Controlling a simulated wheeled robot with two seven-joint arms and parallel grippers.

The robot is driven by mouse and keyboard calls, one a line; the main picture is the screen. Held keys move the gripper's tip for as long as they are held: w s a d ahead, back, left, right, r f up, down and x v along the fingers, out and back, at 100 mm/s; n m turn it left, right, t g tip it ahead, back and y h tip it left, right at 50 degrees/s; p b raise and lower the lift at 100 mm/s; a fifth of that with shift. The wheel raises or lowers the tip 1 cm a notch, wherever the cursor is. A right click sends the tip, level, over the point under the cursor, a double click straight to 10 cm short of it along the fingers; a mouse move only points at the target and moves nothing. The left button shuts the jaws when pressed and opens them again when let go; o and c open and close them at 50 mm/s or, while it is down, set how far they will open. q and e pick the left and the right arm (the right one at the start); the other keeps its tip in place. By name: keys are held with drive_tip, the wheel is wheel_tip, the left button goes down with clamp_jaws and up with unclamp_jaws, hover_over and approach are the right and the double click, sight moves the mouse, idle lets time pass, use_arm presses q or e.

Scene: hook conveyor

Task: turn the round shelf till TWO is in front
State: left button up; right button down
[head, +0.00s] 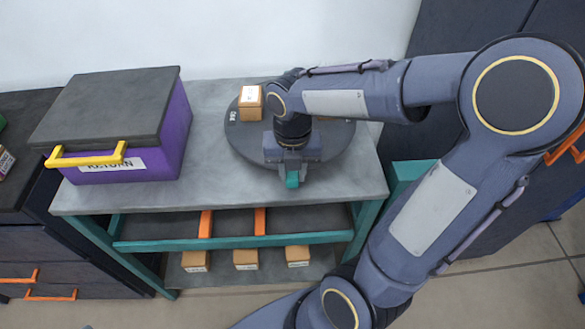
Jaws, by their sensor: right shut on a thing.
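The round shelf (239,144) is a dark grey disc on the grey table top. A pale label (233,116) shows at its left edge, too small to read for sure. A small tan box (250,103) stands on the disc's left back part. My right gripper (292,178) points down at the disc's front edge and is shut on a teal knob (292,180) there. My arm hides the back right part of the disc, so I cannot tell where TWO is. My left gripper is not in view.
A purple box (165,135) with a dark lid and yellow handle stands left on the table (203,110). Several tan boxes (246,259) sit on the lower shelf. Dark drawers with orange handles (50,296) are at the left. Bare table lies between the purple box and disc.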

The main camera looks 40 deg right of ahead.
drive_tip(key=shift+s+d, duration=0.15)
drive_tip(key=shift+d, duration=0.15)
idle(0.4)
drive_tip(key=c, duration=1.1)
unclamp_jaws()
drive_tip(key=shift+r, duration=0.1)
wheel_tip(320, 180, up, 8)
drive_tip(key=shift+f+p, duration=0.15)
drive_tip(key=shift+p, duration=0.3)
